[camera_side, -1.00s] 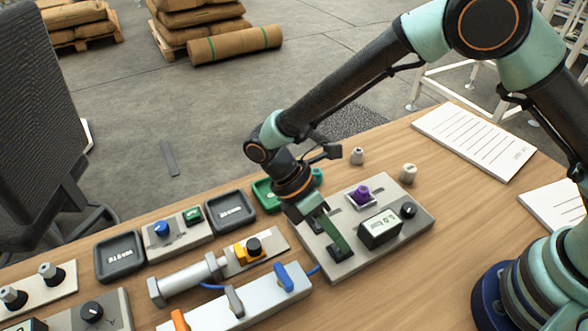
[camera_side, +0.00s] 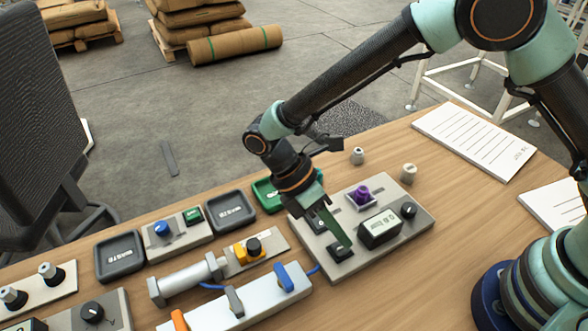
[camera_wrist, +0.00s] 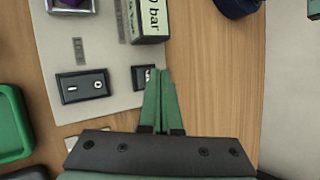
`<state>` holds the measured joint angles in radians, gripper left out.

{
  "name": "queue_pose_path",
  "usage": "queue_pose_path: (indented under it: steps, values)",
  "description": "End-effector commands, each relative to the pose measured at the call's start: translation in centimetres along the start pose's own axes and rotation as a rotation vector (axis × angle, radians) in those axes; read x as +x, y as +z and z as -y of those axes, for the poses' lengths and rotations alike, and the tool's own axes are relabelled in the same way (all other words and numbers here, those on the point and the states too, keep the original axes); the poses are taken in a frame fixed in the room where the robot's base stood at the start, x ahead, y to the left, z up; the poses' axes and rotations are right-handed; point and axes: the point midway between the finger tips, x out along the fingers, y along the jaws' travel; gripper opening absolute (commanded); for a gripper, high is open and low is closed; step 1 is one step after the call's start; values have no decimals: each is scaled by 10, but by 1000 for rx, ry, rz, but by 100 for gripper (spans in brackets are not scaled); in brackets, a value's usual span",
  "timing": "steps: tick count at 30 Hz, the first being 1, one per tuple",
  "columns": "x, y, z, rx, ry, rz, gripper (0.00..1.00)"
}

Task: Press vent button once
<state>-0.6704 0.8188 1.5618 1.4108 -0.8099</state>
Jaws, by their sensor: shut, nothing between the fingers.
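My gripper (camera_side: 346,243) is shut and empty, pointing down over the grey control panel (camera_side: 405,228). Its green fingertips, also in the wrist view (camera_wrist: 160,73), are beside a small black square button (camera_wrist: 144,77) with a white mark. That button also shows below the fingertips in the side view (camera_side: 338,254). I cannot tell whether the fingertips touch it. No readable label says which control is the vent button. The panel also has a purple button (camera_side: 361,194), partly cut off in the wrist view, and a blue button (camera_side: 162,228) stands on another box.
A silver valve block (camera_side: 247,301) with levers and a green tray (camera_side: 266,194) lie to the left. Bare wood is right of the panel.

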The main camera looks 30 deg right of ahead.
Motion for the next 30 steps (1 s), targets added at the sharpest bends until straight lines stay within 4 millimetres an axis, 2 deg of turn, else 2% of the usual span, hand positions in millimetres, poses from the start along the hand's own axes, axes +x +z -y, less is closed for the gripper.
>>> queue_pose_path:
  steps: [10,24,30]
  values:
    - [-3,1,1,0,0,0,0]
    - [-35,18,19,0,2,-2,0]
    - [-40,21,22,0,0,0,0]
